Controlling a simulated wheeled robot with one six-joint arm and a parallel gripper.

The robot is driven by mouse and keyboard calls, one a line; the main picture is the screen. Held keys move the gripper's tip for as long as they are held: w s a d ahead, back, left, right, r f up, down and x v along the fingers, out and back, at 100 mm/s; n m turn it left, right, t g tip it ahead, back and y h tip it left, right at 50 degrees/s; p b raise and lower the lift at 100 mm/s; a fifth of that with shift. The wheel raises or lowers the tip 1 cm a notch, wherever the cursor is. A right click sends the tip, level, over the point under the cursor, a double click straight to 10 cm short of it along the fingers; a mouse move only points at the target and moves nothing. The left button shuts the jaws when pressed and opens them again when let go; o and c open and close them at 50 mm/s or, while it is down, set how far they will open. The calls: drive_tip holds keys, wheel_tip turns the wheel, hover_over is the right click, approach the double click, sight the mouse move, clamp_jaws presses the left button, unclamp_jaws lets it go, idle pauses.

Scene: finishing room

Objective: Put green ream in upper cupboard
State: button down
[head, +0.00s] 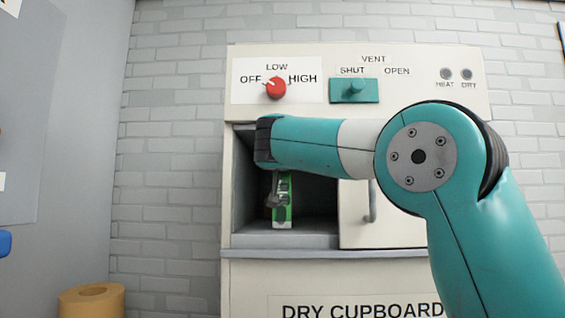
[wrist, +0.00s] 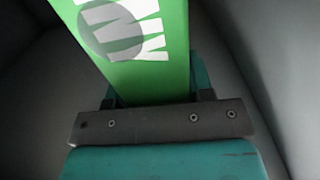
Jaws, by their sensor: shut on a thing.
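The green ream (head: 282,212) is a narrow green block with white marks, upright inside the open compartment of the cream cupboard (head: 232,200). My gripper (head: 273,200) reaches into this opening and is shut on the ream. In the wrist view the green ream (wrist: 135,45) shows large white letters, and it stands between the teal fingers of my gripper (wrist: 155,90). The ream's lower end appears at or close to the compartment floor (head: 300,240); I cannot tell if it touches. My arm hides the top of the opening.
A cream door (head: 390,222) with a grey handle (head: 371,202) covers the right side of the compartment. Above are a red knob (head: 276,88) and a teal vent lever (head: 355,87). A panel marked DRY CUPBOARD (head: 360,308) lies below. A tan roll (head: 91,300) stands at lower left.

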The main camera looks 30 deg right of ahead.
drive_tip(key=shift+d, duration=0.3)
drive_tip(key=c, duration=0.9)
unclamp_jaws()
drive_tip(key=shift+a+f, duration=0.1)
drive_tip(key=shift+f, duration=0.15)
drive_tip(key=shift+c, duration=0.2)
drive_tip(key=o, duration=0.4)
drive_tip(key=shift+o, duration=0.2)
drive_tip(key=shift+r, duration=0.15)
drive_tip(key=b+v, duration=0.6)
drive_tip(key=v, duration=0.6)
